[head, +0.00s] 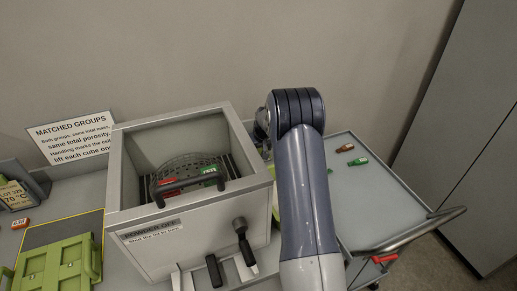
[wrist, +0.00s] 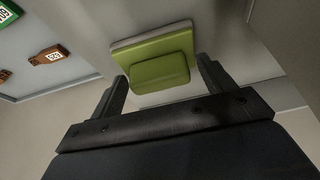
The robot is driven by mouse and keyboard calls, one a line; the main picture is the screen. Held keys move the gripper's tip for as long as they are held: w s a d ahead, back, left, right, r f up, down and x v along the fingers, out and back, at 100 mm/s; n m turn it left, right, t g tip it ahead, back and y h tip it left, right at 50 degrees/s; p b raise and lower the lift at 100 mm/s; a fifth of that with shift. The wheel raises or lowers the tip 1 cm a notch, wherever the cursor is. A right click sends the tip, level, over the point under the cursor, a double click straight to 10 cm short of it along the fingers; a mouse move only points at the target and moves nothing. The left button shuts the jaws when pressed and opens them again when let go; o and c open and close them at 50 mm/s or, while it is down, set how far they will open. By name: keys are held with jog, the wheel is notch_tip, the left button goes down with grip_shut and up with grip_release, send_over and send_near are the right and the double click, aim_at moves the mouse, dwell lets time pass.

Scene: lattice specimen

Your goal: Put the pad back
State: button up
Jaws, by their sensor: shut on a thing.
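The green pad (wrist: 152,47) shows in the wrist view, a light green plate with a thicker green block on its near face. My gripper (wrist: 162,78) is shut on that block, with one dark finger at each side. A grey surface lies beyond the pad; I cannot tell whether the pad touches it. In the head view my arm hides the gripper and the pad.
An open grey box (head: 187,222) labelled "POWDER OFF" holds a dark handled rack (head: 188,182). Right of my arm, a grey cart tray (head: 372,200) carries small brown (head: 345,148) and green (head: 357,161) tagged pieces. A green case (head: 58,268) lies at lower left.

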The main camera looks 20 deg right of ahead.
jog(key=o, duration=0.9)
jog(key=shift+f, duration=0.1)
jog(key=b+v, duration=0.2)
jog(key=v, duration=1)
